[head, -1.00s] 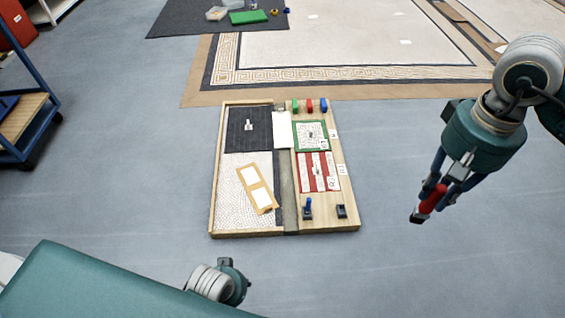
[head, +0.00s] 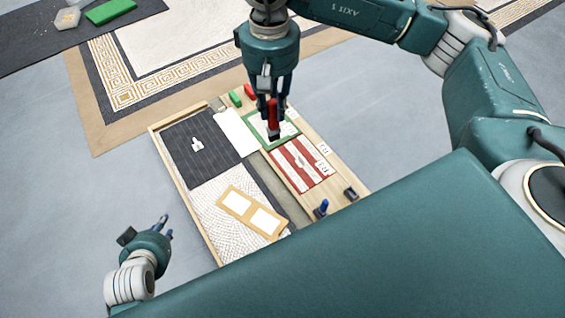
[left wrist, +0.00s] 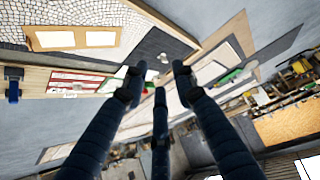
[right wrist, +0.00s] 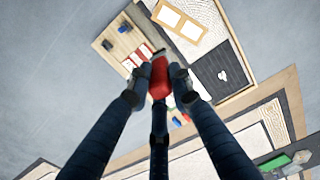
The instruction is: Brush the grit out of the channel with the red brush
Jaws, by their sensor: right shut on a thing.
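The red brush (head: 273,117) is gripped upright, dark tip down, in my right gripper (head: 271,98). It appears over the green-framed panel (head: 291,139), right of the channel; I cannot tell its exact height. The right wrist view also shows the brush (right wrist: 160,78) between the fingers. The channel (head: 281,189) is a grey strip running lengthwise through the wooden board, between the mosaic side and the wood side. Its far part is hidden by a white card (head: 236,132). Grit is too small to make out. My left gripper (head: 166,229) is open and empty, left of the board.
A tan frame with two white panes (head: 236,203) lies on the pebbled panel. A blue-handled tool (head: 322,207) stands near the board's front, beside a black holder (head: 350,194). A green block (head: 235,98) lies at the far edge.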

